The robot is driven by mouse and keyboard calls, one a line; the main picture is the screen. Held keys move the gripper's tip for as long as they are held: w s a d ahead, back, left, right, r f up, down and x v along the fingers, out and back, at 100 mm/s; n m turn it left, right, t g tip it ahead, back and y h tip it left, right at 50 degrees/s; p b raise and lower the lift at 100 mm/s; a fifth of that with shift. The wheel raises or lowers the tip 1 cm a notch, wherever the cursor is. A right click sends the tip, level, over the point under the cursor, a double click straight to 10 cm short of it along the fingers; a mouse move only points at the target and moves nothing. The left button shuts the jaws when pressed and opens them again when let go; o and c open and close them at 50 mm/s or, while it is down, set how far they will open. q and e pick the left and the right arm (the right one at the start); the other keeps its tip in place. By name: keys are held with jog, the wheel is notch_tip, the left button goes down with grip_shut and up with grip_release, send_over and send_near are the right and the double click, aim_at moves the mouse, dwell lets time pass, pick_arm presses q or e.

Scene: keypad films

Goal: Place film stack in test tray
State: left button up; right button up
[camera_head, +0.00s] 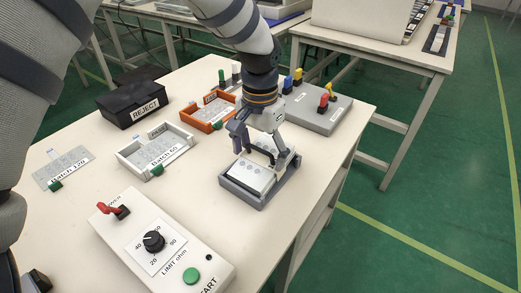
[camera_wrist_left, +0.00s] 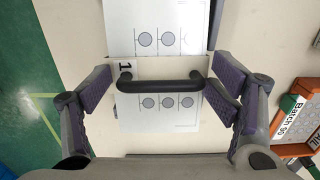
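My left gripper (camera_head: 258,143) is over the grey tray (camera_head: 245,198), pointing down, its fingers spread. In the left wrist view the open gripper (camera_wrist_left: 160,92) has a finger on each side of a black bar handle (camera_wrist_left: 160,84), with gaps at both ends. White film with printed circles (camera_head: 252,178) lies in the grey tray under the gripper. In the wrist view, printed film (camera_wrist_left: 160,107) shows below the handle and more above it, beside a label "1". The fingers hide part of the tray. My right gripper is not in view.
A control box (camera_head: 165,245) is in front. A grey keypad fixture (camera_head: 322,114) is behind right.

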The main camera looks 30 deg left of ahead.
pick_arm(q)
notch_tip(320, 180, up, 12)
jog(key=shift+p, duration=0.4)
dwell(0.3)
